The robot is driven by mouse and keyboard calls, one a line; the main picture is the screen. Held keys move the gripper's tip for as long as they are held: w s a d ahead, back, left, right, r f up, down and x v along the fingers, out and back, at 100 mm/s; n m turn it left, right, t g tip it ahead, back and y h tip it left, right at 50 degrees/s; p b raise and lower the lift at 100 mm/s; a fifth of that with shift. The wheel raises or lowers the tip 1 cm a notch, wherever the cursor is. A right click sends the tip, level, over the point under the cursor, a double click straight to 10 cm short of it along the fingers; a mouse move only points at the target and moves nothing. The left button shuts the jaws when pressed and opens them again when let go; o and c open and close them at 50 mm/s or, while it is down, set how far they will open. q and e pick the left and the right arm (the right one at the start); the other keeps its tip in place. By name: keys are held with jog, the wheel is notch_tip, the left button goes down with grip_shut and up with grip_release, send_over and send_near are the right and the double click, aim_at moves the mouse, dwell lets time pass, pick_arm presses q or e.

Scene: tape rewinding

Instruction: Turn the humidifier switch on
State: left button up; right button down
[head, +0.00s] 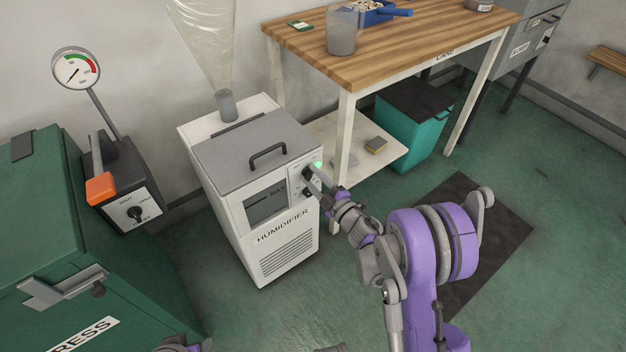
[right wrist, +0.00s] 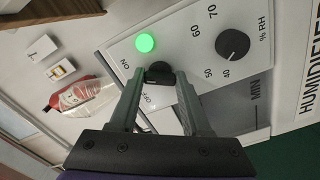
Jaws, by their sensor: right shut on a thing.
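The humidifier (head: 281,240) is a white box with a grey lid, standing on the floor left of the wooden table. Its control panel shows in the right wrist view (right wrist: 180,50). The switch (right wrist: 159,72) is a small black knob between the ON and OFF labels. A green light (right wrist: 145,43) glows beside it, and it also shows in the head view (head: 318,165). My right gripper (right wrist: 160,84) is shut on the switch, with one finger on each side. The fingertips hide part of the knob, so its exact angle is unclear. My left gripper cannot be made out in the head view.
A black humidity dial (right wrist: 232,44) sits near the switch. The wooden table (head: 400,50) with a lower shelf stands right of the humidifier. A teal bin (head: 412,125) is under the table. A green press (head: 60,230) stands at the left. A dark mat (head: 500,235) lies on open floor.

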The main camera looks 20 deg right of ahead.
jog(key=shift+c, duration=1.8)
grip_release()
jog(key=shift+s, duration=0.1)
jog(key=v, duration=1)
jog(key=shift+s+d+p, duration=0.2)
jog(key=shift+s+p, duration=0.1)
jog(key=shift+p, duration=0.15)
jog(key=shift+r, duration=0.15)
